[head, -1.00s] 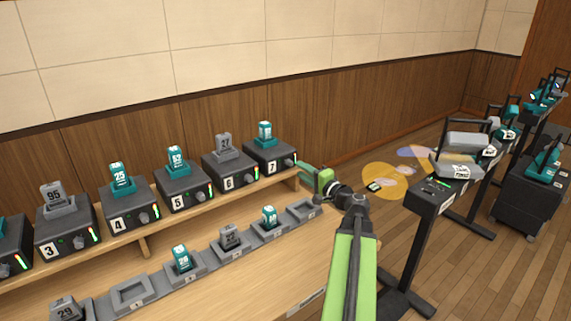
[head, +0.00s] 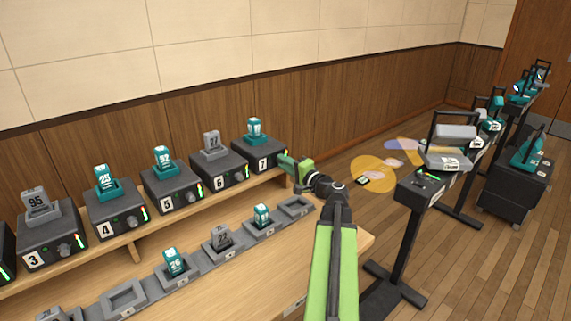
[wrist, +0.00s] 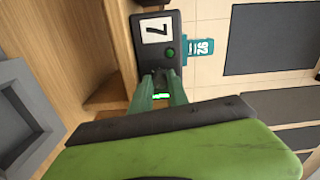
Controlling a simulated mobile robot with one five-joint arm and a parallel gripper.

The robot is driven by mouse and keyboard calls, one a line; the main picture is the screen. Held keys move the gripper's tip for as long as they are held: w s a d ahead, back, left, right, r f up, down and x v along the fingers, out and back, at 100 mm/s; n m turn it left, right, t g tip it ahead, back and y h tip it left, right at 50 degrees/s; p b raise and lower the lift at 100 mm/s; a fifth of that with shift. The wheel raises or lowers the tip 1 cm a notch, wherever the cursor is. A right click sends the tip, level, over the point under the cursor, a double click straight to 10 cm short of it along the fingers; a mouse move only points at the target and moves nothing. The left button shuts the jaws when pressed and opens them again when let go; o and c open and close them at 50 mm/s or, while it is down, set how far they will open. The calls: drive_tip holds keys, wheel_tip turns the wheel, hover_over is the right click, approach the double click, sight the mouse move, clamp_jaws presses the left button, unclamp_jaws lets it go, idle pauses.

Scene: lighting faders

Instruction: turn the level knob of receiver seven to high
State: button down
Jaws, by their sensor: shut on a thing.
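Receiver seven (head: 259,157) is a black box marked 7 at the right end of the raised shelf, with a teal pack (head: 255,131) docked on top. In the wrist view its front (wrist: 154,45) shows sideways, with a green light or button (wrist: 170,52). My gripper (head: 284,160) is at the right part of that front. A small green-and-white lit strip (wrist: 160,96) shows between the fingers.
Receiver six (head: 218,170) stands close on the left, with more receivers further left. Below the shelf, a row of grey charging trays (head: 294,208) lies on the table. A black stand (head: 405,235) with gear is at the right, with open floor between.

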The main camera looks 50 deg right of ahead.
drive_tip(key=shift+m, duration=0.8)
drive_tip(key=c, duration=1.5)
unclamp_jaws()
drive_tip(key=shift+d, duration=0.1)
drive_tip(key=shift+c, duration=0.2)
